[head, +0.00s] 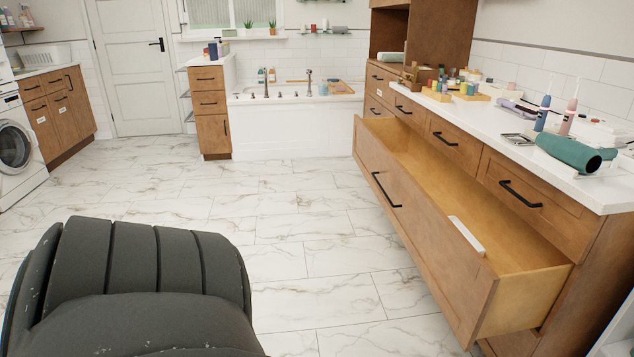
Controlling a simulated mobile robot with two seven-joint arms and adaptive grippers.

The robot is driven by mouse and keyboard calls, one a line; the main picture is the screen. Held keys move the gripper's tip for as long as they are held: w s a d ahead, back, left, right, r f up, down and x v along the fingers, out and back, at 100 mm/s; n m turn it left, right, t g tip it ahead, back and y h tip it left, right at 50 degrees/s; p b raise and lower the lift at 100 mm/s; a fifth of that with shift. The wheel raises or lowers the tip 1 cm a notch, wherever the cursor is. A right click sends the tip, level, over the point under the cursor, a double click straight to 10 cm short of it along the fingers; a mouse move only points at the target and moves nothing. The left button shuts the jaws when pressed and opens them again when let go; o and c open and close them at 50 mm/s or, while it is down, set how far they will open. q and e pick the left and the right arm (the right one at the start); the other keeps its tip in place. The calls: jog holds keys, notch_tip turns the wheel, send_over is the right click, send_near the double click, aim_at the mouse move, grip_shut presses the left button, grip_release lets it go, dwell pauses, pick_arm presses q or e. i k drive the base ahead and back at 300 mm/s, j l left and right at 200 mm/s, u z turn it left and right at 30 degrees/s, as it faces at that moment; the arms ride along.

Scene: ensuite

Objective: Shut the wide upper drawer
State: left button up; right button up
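The wide drawer (424,223) in the wooden vanity on the right is pulled far open, out over the floor. Its long front carries a black bar handle (385,190). Its pale wood inside (470,205) shows and looks empty. Neither of my grippers is in the head view.
A dark grey padded shape (140,290) fills the lower left. Marble floor (270,225) is clear between it and the drawer. A bathtub (290,130) stands at the back.

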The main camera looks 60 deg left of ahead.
aim_at(518, 280)
jog(key=i+j+u, duration=0.1)
jog(key=u, duration=1.6)
jog(key=i+l+u, duration=0.1)
jog(key=i+l, duration=0.75)
jog(key=i+j, duration=0.05)
jog(key=i, duration=0.05)
